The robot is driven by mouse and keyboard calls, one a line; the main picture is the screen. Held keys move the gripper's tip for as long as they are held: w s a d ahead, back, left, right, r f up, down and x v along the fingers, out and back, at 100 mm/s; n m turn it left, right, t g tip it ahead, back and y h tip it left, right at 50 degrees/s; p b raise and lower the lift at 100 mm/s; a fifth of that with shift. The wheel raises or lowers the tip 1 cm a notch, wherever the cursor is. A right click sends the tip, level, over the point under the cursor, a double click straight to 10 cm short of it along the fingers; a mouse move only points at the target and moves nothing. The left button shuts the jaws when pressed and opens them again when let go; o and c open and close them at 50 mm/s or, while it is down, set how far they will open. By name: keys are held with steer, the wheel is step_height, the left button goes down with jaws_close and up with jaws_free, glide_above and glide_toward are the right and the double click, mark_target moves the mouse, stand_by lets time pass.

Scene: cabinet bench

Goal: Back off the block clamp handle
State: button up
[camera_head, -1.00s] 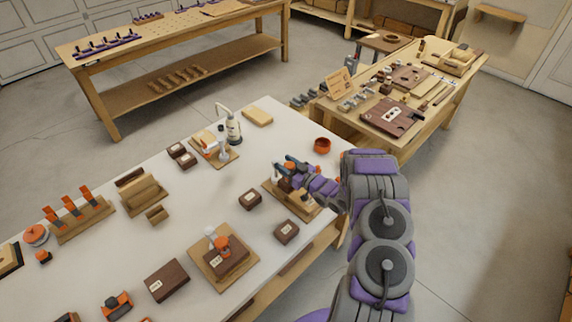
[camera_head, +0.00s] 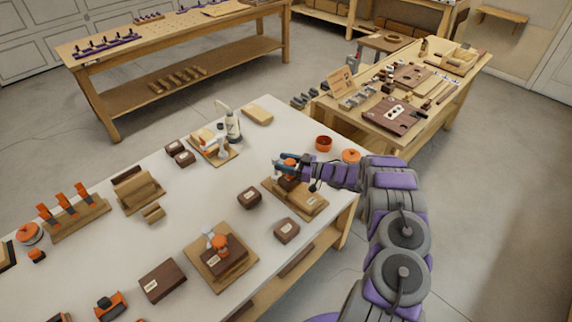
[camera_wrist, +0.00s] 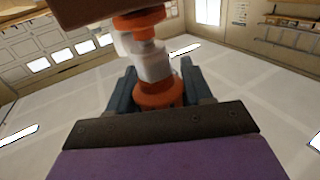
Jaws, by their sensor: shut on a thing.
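The block clamp stands on a wooden board (camera_head: 310,207) at the right edge of the white bench, with a dark brown block in it. Its orange handle (camera_head: 289,162) is on top, partly hidden by my gripper (camera_head: 283,164). In the wrist view the orange handle (camera_wrist: 160,93) sits between the two dark blue fingers of my gripper (camera_wrist: 160,88), which is shut on it. A pale spindle (camera_wrist: 152,62) runs from the handle to an orange collar (camera_wrist: 138,20) and the brown block (camera_wrist: 105,12).
A similar clamp board (camera_head: 205,262) stands nearer, with loose brown blocks (camera_head: 249,197) between. An orange bowl (camera_head: 323,143) and a round orange-topped item (camera_head: 351,156) are close behind my wrist. A crowded side table (camera_head: 405,105) stands at the back right.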

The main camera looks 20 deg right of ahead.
steer(key=o, duration=1)
steer(key=shift+c, duration=0.2)
steer(key=p+v, duration=0.2)
steer(key=v, duration=1.5)
steer(key=shift+d, duration=0.2)
